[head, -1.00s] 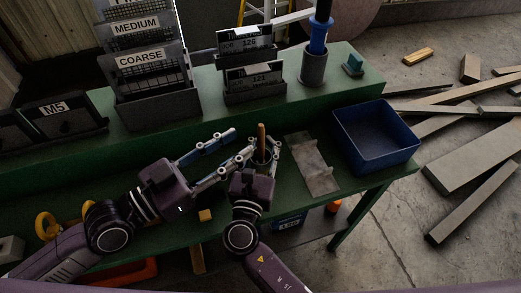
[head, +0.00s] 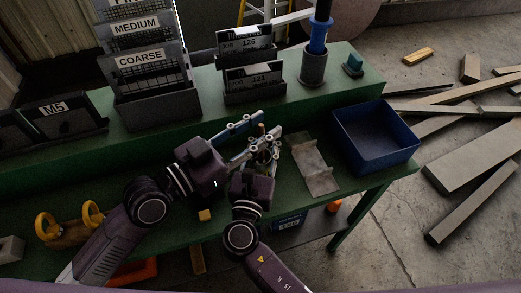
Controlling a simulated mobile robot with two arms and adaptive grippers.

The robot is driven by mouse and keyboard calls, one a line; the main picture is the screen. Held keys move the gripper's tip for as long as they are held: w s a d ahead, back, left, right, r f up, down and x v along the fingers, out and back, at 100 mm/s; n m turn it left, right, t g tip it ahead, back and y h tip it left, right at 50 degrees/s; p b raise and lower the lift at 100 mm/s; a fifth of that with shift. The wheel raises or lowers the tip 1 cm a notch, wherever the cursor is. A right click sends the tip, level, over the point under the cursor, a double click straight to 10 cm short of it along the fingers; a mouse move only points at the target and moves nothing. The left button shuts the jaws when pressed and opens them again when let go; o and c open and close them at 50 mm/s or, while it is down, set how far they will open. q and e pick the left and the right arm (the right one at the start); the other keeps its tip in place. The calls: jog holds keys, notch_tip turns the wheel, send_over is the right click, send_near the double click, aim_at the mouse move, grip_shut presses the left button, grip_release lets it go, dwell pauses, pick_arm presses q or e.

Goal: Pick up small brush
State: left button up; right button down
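A small upright thing with an orange-brown handle, likely the small brush (head: 262,129), stands at the middle of the green bench's lower level. Only its upper end shows; the grippers hide the rest. My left gripper (head: 270,124) comes in from the left with its two fingers spread, one on the far side of the handle and one on the near side. I see no clear contact. My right gripper (head: 264,152) is just below it, its fingers around the base of the brush. Whether they are closed on a holder there is hidden.
A grey plate (head: 315,165) lies right of the grippers, and a blue bin (head: 375,138) stands beyond it. A grey cup (head: 313,68) with a blue-handled tool and labelled racks (head: 155,110) stand on the raised back level. A small yellow block (head: 205,215) lies near the front.

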pick_arm(q)
grip_shut()
dwell(0.3)
notch_tip(320, 180, up, 10)
pick_arm(e)
jog(key=c, duration=1.4)
grip_release()
